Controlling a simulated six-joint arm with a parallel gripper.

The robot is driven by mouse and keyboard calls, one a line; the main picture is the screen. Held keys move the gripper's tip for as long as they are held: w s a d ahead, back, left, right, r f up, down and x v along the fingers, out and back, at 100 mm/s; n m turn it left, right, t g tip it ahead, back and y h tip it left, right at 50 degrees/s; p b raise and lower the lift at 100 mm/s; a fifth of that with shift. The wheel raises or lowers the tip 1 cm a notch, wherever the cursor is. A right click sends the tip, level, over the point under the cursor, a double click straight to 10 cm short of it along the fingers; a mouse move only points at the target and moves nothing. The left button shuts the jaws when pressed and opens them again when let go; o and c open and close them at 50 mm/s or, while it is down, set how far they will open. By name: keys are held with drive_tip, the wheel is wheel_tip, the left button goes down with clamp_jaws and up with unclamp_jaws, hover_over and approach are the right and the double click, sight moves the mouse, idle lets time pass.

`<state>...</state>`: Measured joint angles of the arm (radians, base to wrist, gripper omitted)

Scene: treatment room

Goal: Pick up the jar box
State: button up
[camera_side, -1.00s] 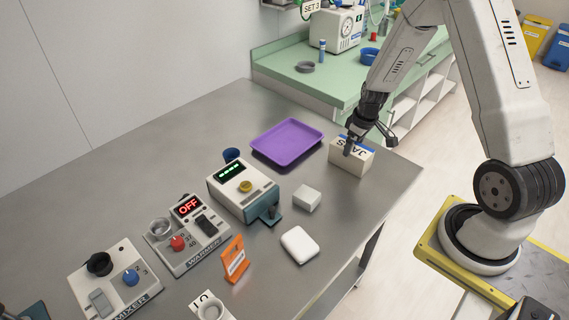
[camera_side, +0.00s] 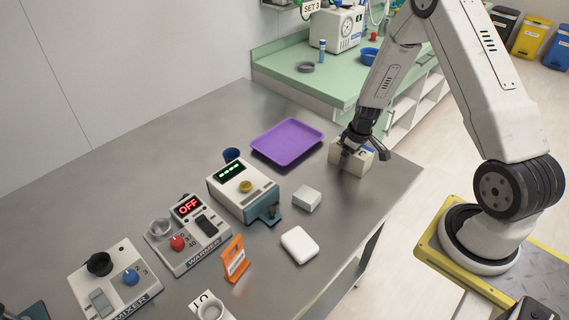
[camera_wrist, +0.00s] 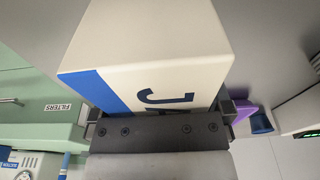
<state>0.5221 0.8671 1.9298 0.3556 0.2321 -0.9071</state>
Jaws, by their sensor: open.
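The jar box (camera_side: 360,163) is a cream box with a blue band and dark lettering. It stands on the steel table near its right edge, right of the purple tray. My gripper (camera_side: 354,158) is lowered over it, with one finger showing in front of the box's near face. In the wrist view the box (camera_wrist: 165,45) fills the upper middle, close to the gripper (camera_wrist: 165,115), whose jaws are open with a finger showing at each side of the box. Whether either finger touches the box is hidden.
The purple tray (camera_side: 287,141) lies left of the box. A small white box (camera_side: 306,199) and a white rounded case (camera_side: 299,245) lie nearer the front. A device with a green display (camera_side: 243,190) stands further left. A green counter (camera_side: 290,70) is behind.

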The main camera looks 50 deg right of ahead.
idle(0.4)
drive_tip(key=c, duration=1)
drive_tip(key=shift+r, duration=0.1)
drive_tip(key=shift+r, duration=0.75)
drive_tip(key=s+r, duration=0.1)
drive_tip(key=r, duration=0.1)
drive_tip(key=s+a+r, duration=0.1)
drive_tip(key=s+r, duration=0.1)
drive_tip(key=r, duration=0.1)
drive_tip(key=s+r, duration=0.1)
drive_tip(key=r, duration=0.1)
drive_tip(key=shift+s+a+r, duration=0.15)
drive_tip(key=shift+s+a, duration=0.15)
drive_tip(key=shift+a, duration=0.1)
drive_tip(key=s+a+r, duration=0.3)
drive_tip(key=s+r, duration=0.1)
drive_tip(key=s, duration=0.4)
drive_tip(key=shift+s+a, duration=0.2)
drive_tip(key=shift+a, duration=0.05)
